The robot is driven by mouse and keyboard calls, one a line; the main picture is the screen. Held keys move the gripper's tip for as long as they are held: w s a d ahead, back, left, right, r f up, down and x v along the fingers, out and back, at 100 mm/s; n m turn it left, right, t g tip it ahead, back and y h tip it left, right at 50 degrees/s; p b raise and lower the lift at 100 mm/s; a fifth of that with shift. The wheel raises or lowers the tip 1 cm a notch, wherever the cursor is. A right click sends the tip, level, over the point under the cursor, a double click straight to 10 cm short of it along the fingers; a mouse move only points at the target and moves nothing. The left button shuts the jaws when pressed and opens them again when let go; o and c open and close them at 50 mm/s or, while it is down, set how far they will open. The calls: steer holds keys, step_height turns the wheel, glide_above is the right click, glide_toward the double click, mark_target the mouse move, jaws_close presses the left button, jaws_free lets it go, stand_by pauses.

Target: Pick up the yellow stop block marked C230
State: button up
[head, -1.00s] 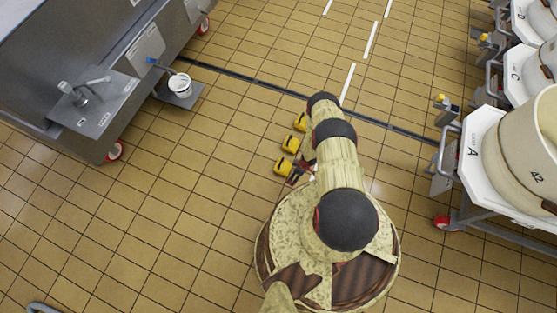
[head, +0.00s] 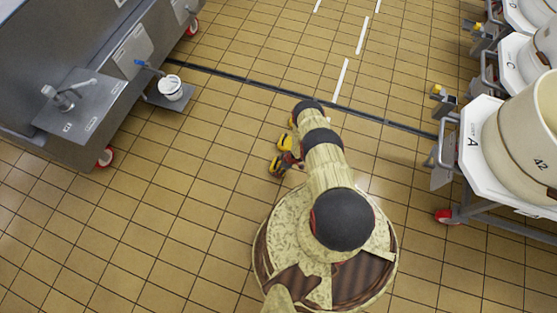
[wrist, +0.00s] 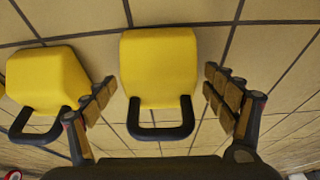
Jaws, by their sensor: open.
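Yellow stop blocks with black loop handles stand on the tiled floor; no marking is readable, so I cannot tell which is C230. In the wrist view one block (wrist: 160,68) is centred ahead between my fingers, its handle toward me. A second block (wrist: 44,78) is to the left, partly behind the left finger. My gripper (wrist: 160,88) is open and empty, its fingers on either side of the centred block's lower part and handle, with no clear contact.
A steel vat unit with a red-wheeled base (head: 106,157) and a white bucket (head: 171,87) stand at left. White wheeled vat trolleys (head: 470,142) line the right. A dark floor drain (head: 240,82) crosses behind. Floor left of the blocks is clear.

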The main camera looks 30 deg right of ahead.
steer(key=shift+f, duration=0.1)
steer(key=shift+c, duration=1)
steer(key=c, duration=1.5)
steer(key=shift+w, duration=0.1)
